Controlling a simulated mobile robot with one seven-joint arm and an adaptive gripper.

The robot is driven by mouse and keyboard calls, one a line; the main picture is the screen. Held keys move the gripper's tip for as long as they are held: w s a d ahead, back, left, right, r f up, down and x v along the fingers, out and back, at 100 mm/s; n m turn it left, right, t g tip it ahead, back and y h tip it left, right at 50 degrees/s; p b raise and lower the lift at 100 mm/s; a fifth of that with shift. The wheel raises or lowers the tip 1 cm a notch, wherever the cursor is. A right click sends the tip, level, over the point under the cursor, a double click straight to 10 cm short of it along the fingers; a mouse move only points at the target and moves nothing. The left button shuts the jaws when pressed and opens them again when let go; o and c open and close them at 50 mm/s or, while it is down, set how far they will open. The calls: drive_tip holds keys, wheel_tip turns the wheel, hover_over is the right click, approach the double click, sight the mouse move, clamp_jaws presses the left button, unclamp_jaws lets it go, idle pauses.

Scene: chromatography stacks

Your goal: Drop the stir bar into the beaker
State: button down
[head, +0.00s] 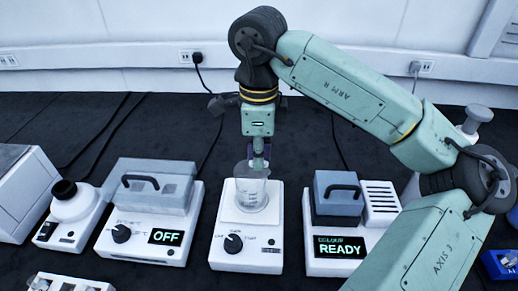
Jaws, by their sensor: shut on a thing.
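The clear glass beaker (253,196) stands upright on the white plate of a stirrer (238,261), which has a dark knob, at the middle of the head view. My gripper (259,164) points down right above the beaker, its fingertips at about the height of the rim in the picture. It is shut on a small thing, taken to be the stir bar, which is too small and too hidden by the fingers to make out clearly. I cannot tell whether the fingertips are inside the rim or just above it.
A device reading OFF (148,246) with a handled lid stands left of the stirrer. A device reading READY (338,263) with a blue-grey handled lid stands close on the right. A white device with a black cap (70,205) is further left. Dark bench lies free behind.

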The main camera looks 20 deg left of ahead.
drive_tip(key=shift+f, duration=0.4)
drive_tip(key=c, duration=1.6)
unclamp_jaws()
drive_tip(key=shift+o, duration=0.2)
drive_tip(key=shift+r, duration=0.1)
wheel_tip(320, 180, up, 12)
